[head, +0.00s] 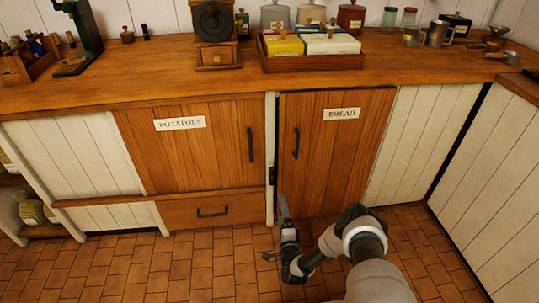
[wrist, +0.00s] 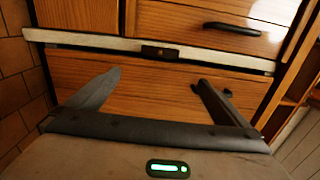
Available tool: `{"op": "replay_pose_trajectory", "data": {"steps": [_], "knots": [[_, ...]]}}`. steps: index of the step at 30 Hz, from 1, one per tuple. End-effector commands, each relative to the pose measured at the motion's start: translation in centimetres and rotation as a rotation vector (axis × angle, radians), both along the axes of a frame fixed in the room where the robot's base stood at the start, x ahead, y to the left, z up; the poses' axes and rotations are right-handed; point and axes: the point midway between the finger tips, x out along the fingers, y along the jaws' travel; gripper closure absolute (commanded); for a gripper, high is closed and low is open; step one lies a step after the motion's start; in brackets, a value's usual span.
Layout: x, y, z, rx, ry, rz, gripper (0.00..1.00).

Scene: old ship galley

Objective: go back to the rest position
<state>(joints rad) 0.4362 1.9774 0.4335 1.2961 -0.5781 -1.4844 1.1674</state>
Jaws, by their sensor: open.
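My gripper (head: 284,208) is low in front of the cupboards in the head view, near the post between the potatoes door and the bread door. In the wrist view my gripper (wrist: 155,90) has its two fingers spread wide with nothing between them. The bread door (head: 335,155) and the potatoes door (head: 190,150) both look shut. Wooden cabinet fronts and a dark handle (wrist: 231,29) show beyond the fingers in the wrist view. My arm hides part of the floor at the lower right of the head view.
A wooden counter (head: 130,88) runs above the cupboards, holding a grinder (head: 214,30), a tray of boxes (head: 312,63) and metal mugs (head: 438,34). A drawer (head: 213,211) sits below the potatoes door. White panelling (head: 495,190) closes the right side. The tiled floor (head: 120,270) is clear at left.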

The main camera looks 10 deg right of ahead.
Motion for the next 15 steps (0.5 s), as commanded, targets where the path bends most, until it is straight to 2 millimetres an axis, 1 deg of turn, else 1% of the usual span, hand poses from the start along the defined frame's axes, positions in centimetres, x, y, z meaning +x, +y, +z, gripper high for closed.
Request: {"op": "replay_pose_trajectory", "data": {"steps": [2,4,5,8,9,11,12,14,15], "knots": [[0.0,0.0,0.1,-0.001,0.0,0.001,0.0],[0.6,0.0,0.6,-0.013,0.004,0.01,0.0],[1.1,0.1,1.0,-0.024,0.007,0.018,0.0],[3.6,0.3,3.3,-0.095,0.034,0.067,0.0],[5.0,0.4,4.8,-0.136,0.049,0.092,0.0],[6.9,0.9,7.2,-0.212,0.08,0.141,0.0],[8.1,1.0,8.9,-0.269,0.104,0.172,0.0],[9.6,1.4,11.5,-0.356,0.14,0.216,0.0],[10.3,1.6,13.3,-0.415,0.164,0.245,0.0]]}}
